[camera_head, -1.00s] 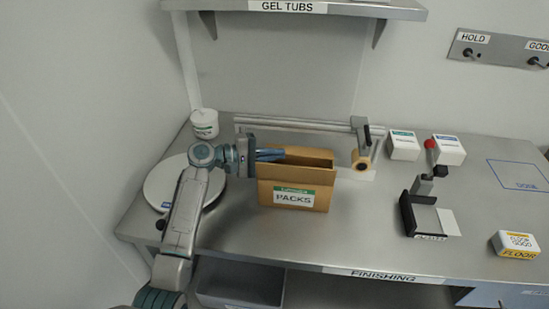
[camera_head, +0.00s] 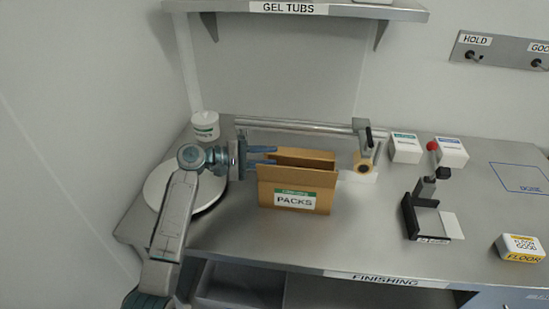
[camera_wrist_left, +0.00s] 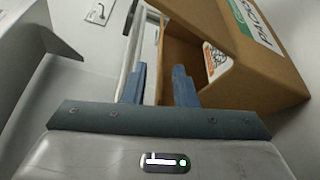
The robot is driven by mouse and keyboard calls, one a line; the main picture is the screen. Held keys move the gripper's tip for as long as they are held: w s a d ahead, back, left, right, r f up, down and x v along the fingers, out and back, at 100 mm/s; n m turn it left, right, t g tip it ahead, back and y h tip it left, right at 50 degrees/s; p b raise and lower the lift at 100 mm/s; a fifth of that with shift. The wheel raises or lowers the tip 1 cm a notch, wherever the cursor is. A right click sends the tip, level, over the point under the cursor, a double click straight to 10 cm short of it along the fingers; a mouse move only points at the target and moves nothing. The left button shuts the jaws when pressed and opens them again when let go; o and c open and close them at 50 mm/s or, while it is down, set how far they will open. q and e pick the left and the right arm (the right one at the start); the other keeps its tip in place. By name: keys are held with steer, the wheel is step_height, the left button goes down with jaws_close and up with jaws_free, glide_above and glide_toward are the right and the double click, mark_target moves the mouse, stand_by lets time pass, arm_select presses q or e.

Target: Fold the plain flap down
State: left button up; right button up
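The brown carton (camera_head: 296,180) labelled PACKS stands on the steel bench. Its top is open, with a raised plain brown panel (camera_head: 312,156) along the back; I cannot tell for sure which panel is the plain flap. In the left wrist view the carton (camera_wrist_left: 250,75) shows its open inside and a labelled face. My left gripper (camera_head: 272,156) reaches in from the left at the carton's top left edge. Its blue fingers (camera_wrist_left: 159,85) are apart, with nothing clearly held between them. Contact with the carton cannot be told. My right gripper is not in view.
A tape dispenser (camera_head: 364,150) and rail stand behind the carton. White boxes (camera_head: 406,147), a black bracket (camera_head: 420,215) and a FLOOR box (camera_head: 519,248) are at right. Bench front is clear.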

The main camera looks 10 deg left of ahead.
arm_select(q)
steer(key=f+b+v, duration=0.1)
steer(key=b+v, duration=0.1)
steer(key=v, duration=0.6)
steer(key=shift+a+r, duration=0.15)
steer(key=shift+r, duration=0.3)
